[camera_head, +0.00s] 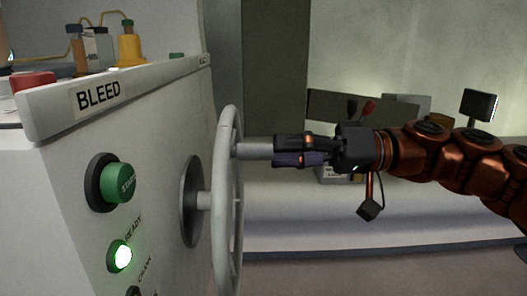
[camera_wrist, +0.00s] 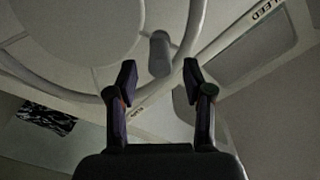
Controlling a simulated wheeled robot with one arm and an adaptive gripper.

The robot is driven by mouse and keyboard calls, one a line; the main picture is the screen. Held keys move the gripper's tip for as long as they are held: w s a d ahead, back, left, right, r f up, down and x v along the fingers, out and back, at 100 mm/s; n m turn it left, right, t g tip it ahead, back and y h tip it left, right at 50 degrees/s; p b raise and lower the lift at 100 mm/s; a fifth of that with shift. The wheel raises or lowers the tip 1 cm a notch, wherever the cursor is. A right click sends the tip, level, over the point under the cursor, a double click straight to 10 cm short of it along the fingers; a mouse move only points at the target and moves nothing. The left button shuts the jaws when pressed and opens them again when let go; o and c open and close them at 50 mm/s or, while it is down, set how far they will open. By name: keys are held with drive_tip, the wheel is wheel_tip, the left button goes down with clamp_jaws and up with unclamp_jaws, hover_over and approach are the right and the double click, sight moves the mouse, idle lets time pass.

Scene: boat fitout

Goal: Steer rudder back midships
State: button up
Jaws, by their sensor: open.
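A grey handwheel (camera_head: 233,185) stands on the side of the white console, seen nearly edge-on in the head view. Its rim also curves across the wrist view (camera_wrist: 75,94). A grey cylindrical handle (camera_head: 252,151) sticks out from the rim towards my gripper (camera_head: 276,152). In the wrist view the handle (camera_wrist: 160,55) lies beyond and between my open fingertips (camera_wrist: 160,80). In the head view the fingertips reach the handle's outer end; I cannot tell whether they touch it. No rudder shows.
The console (camera_head: 60,170) carries a green START button (camera_head: 118,183) and a lit green READY lamp (camera_head: 120,256). Bottles, one yellow (camera_head: 131,48), stand on top. Red and black levers (camera_head: 368,108) and a small screen (camera_head: 480,104) are behind my arm.

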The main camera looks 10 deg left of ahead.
drive_tip(key=w+d, duration=0.1)
drive_tip(key=d, duration=0.6)
